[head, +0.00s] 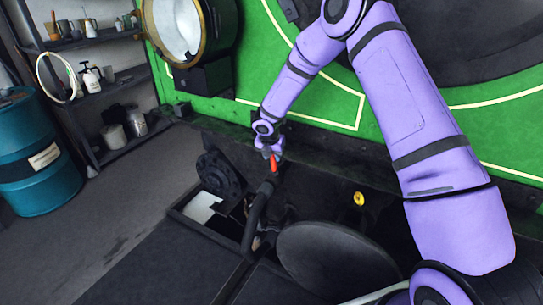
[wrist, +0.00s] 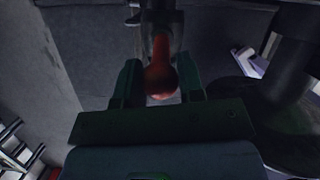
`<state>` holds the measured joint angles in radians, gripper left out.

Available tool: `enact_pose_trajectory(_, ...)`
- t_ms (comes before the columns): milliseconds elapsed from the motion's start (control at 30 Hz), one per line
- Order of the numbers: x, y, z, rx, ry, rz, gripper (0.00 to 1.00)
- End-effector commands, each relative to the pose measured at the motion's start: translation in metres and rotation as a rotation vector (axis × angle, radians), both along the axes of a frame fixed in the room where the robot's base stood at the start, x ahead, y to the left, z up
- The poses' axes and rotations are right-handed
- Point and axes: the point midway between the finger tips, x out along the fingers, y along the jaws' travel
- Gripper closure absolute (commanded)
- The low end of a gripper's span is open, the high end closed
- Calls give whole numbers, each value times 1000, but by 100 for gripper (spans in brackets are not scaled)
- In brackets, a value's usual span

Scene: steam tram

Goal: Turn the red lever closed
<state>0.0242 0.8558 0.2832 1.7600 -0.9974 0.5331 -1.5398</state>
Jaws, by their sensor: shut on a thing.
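The red lever (head: 273,163) shows in the head view as a short red handle by the black front beam of the green tram. My gripper (head: 268,150) is at the lever's upper end. In the wrist view the lever's red rounded end (wrist: 160,80) sits between the two dark fingers of my gripper (wrist: 158,86), which is shut on it. The lever's shaft runs away from the fingers to the top of the picture. The lever's base is hard to make out in the dark.
A black buffer disc (head: 337,262) and a curved black hose (head: 256,215) are close below the lever. A yellow knob (head: 359,198) is to the right. A large lamp (head: 180,30) is above left. A blue drum (head: 38,155) and shelves (head: 100,85) stand left; the floor (head: 125,230) there is clear.

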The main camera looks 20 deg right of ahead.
Motion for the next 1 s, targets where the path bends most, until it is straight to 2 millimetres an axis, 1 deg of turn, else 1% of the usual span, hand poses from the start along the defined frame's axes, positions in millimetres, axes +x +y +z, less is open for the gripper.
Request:
enact_pose_trajectory(467,3,-2,2,5,2,0,100)
enact_pose_trajectory(500,2,-2,2,5,3,0,55)
enact_pose_trajectory(533,2,-2,2,5,3,0,52)
enact_pose_trajectory(833,1,-1,2,6,5,-1,52)
enact_pose_trajectory(933,0,0,9,5,4,0,52)
enact_pose_trajectory(1000,-2,2,19,5,2,0,52)
